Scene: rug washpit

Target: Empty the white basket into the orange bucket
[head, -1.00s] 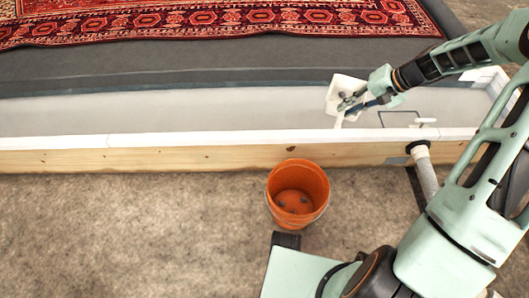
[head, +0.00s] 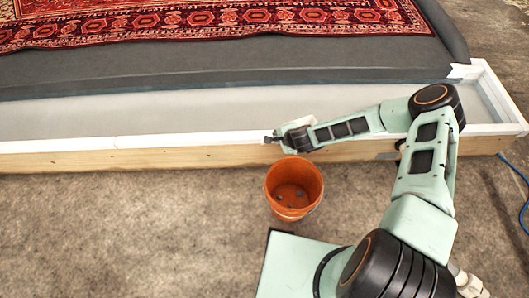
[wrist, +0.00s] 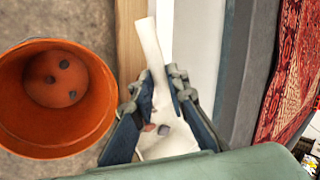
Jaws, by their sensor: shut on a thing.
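The orange bucket (head: 294,206) stands upright on the floor in front of the wooden edge of the pit. Several small dark spots, either lumps or holes, show on its bottom in both views. My gripper (wrist: 162,100) is shut on the white basket (wrist: 176,142), whose pale handle (wrist: 148,42) sticks out past the fingers. A reddish lump and a grey lump show in the basket. In the head view the gripper (head: 274,138) is over the pit's edge just behind the bucket, and mostly hides the basket. In the wrist view the bucket is left of the basket, apart from it.
A wooden curb with a white top (head: 150,143) runs behind the bucket. Beyond it are the pale pit floor (head: 150,112) and a red patterned rug (head: 200,18) on a dark grey bed. The floor left of the bucket is clear.

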